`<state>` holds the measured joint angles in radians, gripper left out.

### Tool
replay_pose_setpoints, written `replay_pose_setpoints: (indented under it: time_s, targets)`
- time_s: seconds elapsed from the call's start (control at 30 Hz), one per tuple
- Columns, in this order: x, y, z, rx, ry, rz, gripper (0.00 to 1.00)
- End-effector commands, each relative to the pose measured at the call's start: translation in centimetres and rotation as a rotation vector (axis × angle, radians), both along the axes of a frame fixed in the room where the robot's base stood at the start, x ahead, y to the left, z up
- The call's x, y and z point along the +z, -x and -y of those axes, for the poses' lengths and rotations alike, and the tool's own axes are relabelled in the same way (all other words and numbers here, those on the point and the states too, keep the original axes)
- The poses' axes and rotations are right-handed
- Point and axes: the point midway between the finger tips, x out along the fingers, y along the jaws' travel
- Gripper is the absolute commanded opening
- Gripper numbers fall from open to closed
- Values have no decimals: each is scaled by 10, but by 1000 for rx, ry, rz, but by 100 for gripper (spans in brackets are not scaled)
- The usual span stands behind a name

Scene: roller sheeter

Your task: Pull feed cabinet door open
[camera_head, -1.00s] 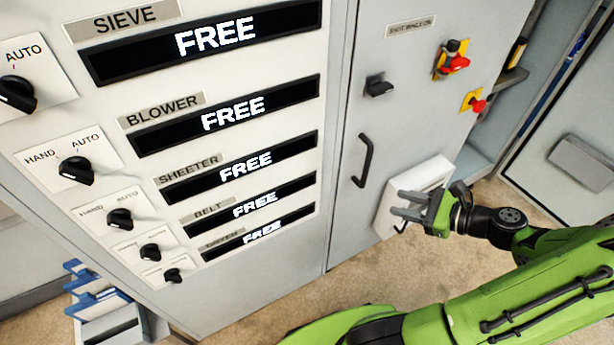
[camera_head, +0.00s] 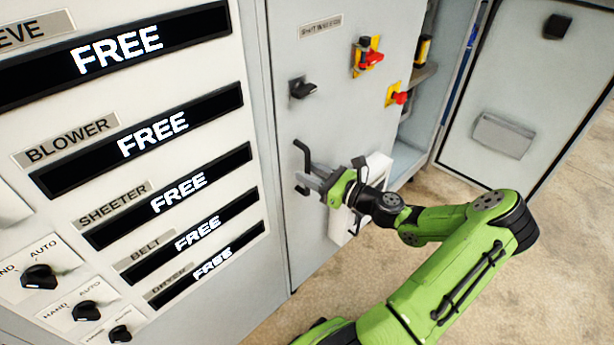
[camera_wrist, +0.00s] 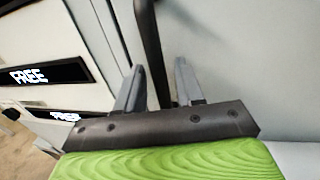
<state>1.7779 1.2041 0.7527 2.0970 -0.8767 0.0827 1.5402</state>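The grey cabinet door (camera_head: 340,120) carries a black bar handle (camera_head: 302,165) and looks shut. My gripper (camera_head: 312,180) is at the lower part of this handle, its grey fingers pointing at the door. In the wrist view the black handle (camera_wrist: 152,45) passes between the two spread fingers of my gripper (camera_wrist: 160,78). The bar lies nearer the left finger, and a gap shows towards the right finger. The gripper is open, not clamped on the bar. The lower end of the handle is partly hidden by my gripper.
A black knob (camera_head: 303,89) and red-and-yellow switches (camera_head: 368,56) sit on the door above the handle. A white box (camera_head: 375,170) is on the door behind my gripper. A panel of FREE displays (camera_head: 150,140) stands left. Another door (camera_head: 535,100) stands open at right.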

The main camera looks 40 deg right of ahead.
Motion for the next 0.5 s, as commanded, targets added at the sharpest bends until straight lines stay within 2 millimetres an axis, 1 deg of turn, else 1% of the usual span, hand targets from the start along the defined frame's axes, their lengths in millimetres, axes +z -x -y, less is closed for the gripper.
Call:
replay_pose_setpoints:
  time_s: [0.03, 0.13, 0.33, 0.37, 0.5]
  targets:
    - [-1, -5, -2, 2, 0, -1, 37]
    - [0, -10, -2, 0, 0, -1, 37]
    - [0, -11, -2, -1, 0, -1, 37]
    - [0, -11, -2, -1, 0, -1, 36]
    - [0, -11, -2, 0, 0, -1, 14]
